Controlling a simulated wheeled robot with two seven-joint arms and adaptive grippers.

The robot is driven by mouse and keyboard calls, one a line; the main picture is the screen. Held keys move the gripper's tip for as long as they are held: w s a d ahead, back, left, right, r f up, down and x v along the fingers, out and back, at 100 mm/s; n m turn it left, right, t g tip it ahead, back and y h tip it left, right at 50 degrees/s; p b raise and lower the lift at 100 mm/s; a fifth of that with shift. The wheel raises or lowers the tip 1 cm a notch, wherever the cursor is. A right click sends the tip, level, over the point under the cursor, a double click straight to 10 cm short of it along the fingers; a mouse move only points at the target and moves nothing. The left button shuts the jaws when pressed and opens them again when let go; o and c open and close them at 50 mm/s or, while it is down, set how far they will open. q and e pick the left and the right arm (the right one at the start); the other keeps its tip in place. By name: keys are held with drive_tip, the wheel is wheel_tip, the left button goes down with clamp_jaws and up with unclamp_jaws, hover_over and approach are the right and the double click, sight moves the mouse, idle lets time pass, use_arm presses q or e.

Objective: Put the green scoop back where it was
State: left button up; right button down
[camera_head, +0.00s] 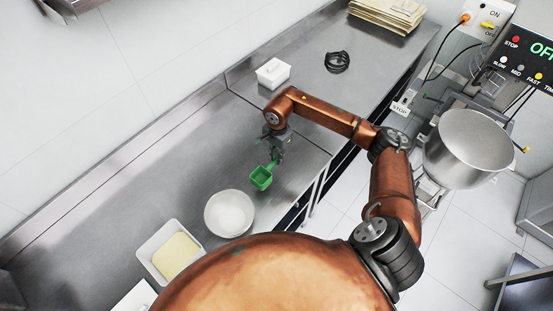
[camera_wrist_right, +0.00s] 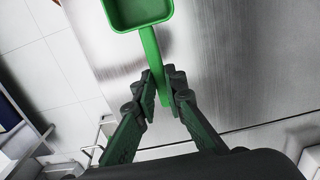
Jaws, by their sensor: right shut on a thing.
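The green scoop (camera_head: 261,178) is over the steel counter (camera_head: 150,170), behind and right of a white bowl. My right gripper (camera_head: 275,158) is shut on its handle. The right wrist view shows the green scoop (camera_wrist_right: 137,12) with its square cup at the top edge, partly cut off, and its handle between the fingertips of my right gripper (camera_wrist_right: 160,92). Whether the scoop touches the counter I cannot tell. My left gripper is not in view.
A white bowl (camera_head: 230,213) with white contents and a white tub (camera_head: 150,245) with yellow contents stand nearby. The mixer's steel bowl (camera_head: 468,148) is at right.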

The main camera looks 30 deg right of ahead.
drive_tip(key=shift+w+d+f, duration=0.2)
drive_tip(key=shift+w+f, duration=0.15)
drive_tip(key=shift+f, duration=0.1)
drive_tip(key=shift+w+f, duration=0.15)
drive_tip(key=shift+f, duration=0.1)
drive_tip(key=shift+w+d+f+p, duration=0.2)
drive_tip(key=shift+f+p, duration=0.1)
drive_tip(key=shift+f, duration=0.2)
wheel_tip(320, 180, down, 2)
drive_tip(key=shift+f+p, duration=0.1)
drive_tip(key=shift+p, duration=0.55)
drive_tip(key=shift+f, duration=0.2)
drive_tip(key=shift+f+b, duration=0.25)
drive_tip(key=shift+b, duration=0.05)
drive_tip(key=c, duration=2)
unclamp_jaws()
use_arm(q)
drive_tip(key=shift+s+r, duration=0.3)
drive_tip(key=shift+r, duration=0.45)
use_arm(e)
drive_tip(key=shift+r, duration=0.1)
